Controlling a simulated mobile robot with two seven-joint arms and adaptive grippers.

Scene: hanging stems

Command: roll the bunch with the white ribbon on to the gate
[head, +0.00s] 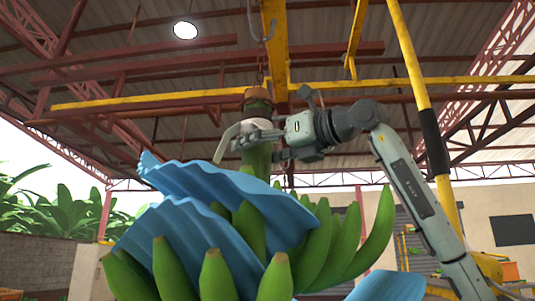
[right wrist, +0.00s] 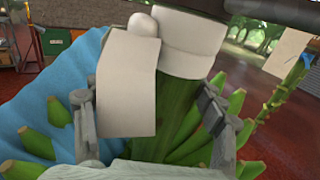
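The green banana bunch (head: 319,243) hangs by its thick stem (head: 258,158), partly wrapped in a wavy blue sheet (head: 190,195). A white ribbon (head: 226,142) is wrapped around the stem. In the right wrist view the white ribbon (right wrist: 193,45) hangs a broad tail in front of the stem (right wrist: 180,120). My right gripper (head: 262,143) is at the stem, at about the ribbon's height. In the wrist view its fingers (right wrist: 150,108) stand spread on either side of the stem and tail; firm contact is not evident. My left gripper is out of view.
A yellow rail (head: 400,83) runs across above the bunch, with yellow posts and a grey hook (head: 261,25) near it. A slanted yellow pole (head: 412,70) stands behind my right arm. Orange crates (head: 509,270) lie far right. The gate is not clearly identifiable.

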